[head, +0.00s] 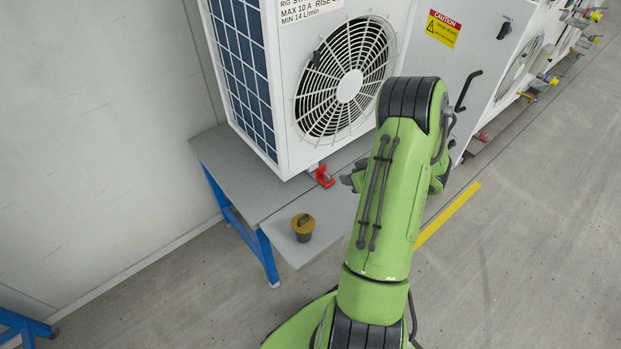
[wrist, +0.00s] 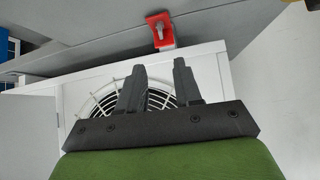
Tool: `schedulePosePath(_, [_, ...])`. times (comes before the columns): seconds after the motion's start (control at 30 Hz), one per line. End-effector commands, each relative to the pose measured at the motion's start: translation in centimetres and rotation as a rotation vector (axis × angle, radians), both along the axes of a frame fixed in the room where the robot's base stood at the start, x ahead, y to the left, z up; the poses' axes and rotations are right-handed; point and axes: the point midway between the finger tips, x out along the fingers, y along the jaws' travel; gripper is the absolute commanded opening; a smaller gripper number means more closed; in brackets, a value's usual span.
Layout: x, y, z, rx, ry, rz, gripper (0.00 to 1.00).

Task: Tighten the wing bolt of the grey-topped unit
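A white fan unit (head: 283,110) stands on a grey bench. Its top is out of frame, so I cannot tell its colour. A red bracket (head: 325,177) sits at the unit's lower front edge. In the wrist view the red bracket (wrist: 158,30) carries a small grey bolt (wrist: 159,30); whether it has wings is too small to tell. My gripper (wrist: 159,64) is open and empty, its two dark fingers apart in front of the fan grille and pointing towards the bracket, without touching it. In the head view my arm hides most of the gripper (head: 354,179).
An ochre-topped dark plug (head: 303,227) stands on the bench (head: 245,185), near its front edge. A grey cabinet with a caution label (head: 443,29) and black handle (head: 467,92) stands to the right. More units with yellow fittings (head: 549,79) line up beyond. The floor (head: 540,220) at right is clear.

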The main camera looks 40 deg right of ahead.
Motion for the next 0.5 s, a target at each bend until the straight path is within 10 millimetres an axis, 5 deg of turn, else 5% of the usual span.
schedulePosePath(0.5, [8.8, -0.4, -9.0, 0.002, 0.002, 0.008, 0.34])
